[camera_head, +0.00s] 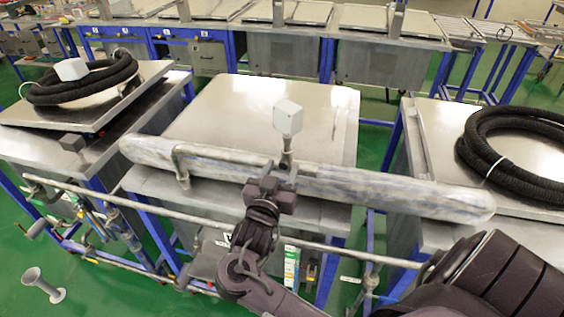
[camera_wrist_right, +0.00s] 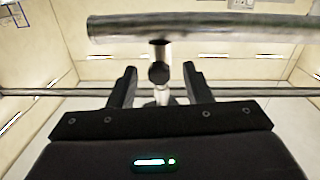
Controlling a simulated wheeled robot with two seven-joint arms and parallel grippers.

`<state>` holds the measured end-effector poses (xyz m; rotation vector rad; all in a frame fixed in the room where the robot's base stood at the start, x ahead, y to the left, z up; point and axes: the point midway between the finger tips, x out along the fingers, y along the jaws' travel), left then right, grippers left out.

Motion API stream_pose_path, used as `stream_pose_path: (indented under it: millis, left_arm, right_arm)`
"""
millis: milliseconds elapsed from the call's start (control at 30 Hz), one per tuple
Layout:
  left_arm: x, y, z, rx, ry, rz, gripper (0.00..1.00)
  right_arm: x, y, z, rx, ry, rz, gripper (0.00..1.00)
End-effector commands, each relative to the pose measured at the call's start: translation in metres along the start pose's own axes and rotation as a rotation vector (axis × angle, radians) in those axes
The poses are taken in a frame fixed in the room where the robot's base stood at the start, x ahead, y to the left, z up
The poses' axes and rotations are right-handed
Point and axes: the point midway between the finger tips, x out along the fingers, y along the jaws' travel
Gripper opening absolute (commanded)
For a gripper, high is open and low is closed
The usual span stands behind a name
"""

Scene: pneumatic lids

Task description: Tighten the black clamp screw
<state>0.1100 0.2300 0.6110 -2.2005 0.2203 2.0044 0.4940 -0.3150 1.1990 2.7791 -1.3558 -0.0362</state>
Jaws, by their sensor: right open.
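The black clamp screw (camera_wrist_right: 159,73) shows in the right wrist view as a dark round knob, with a pale metal post above it, below the long metal bar (camera_wrist_right: 210,32). My right gripper (camera_wrist_right: 160,82) is open, with one finger on each side of the screw. Whether the fingers touch it I cannot tell. In the head view my right gripper (camera_head: 271,180) is at the front of the big padded bar (camera_head: 400,190), below a grey-white box (camera_head: 288,118) on a post. There the screw is hidden or too small to make out. My left gripper is out of view.
A metal lid table (camera_head: 235,105) lies behind the bar. Black coiled hoses lie on the left table (camera_head: 85,85) and the right table (camera_head: 515,150). A thin metal rail (camera_head: 340,249) runs across below the bar. More worktables stand at the back.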

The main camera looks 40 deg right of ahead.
Motion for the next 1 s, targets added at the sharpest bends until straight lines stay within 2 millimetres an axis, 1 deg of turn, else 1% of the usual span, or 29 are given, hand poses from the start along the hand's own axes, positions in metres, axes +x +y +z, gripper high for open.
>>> stream_pose_path:
  millis: [33, 133, 367, 400, 733, 867, 1000]
  left_arm:
    - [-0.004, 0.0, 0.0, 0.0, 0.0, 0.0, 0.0]
    - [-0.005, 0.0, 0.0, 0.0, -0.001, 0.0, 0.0]
    - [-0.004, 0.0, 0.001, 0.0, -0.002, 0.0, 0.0]
    - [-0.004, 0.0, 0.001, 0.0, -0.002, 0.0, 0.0]
    - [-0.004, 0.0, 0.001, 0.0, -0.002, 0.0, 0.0]
    - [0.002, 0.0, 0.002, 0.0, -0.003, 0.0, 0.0]
    - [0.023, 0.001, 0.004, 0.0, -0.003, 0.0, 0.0]
  right_arm:
    - [0.005, 0.0, -0.002, -0.002, 0.001, 0.0, 0.45]
    - [0.01, 0.001, -0.001, 0.0, 0.0, 0.001, 0.45]
    - [0.011, 0.0, 0.001, 0.001, -0.001, 0.001, 0.45]
    - [0.011, 0.0, 0.001, 0.001, -0.001, 0.001, 0.44]
    - [0.011, 0.0, 0.001, 0.001, -0.001, 0.0, 0.01]
    - [0.01, 0.0, 0.003, 0.028, -0.004, 0.0, 0.0]
    - [0.01, -0.001, 0.008, 0.169, -0.013, 0.0, 0.01]
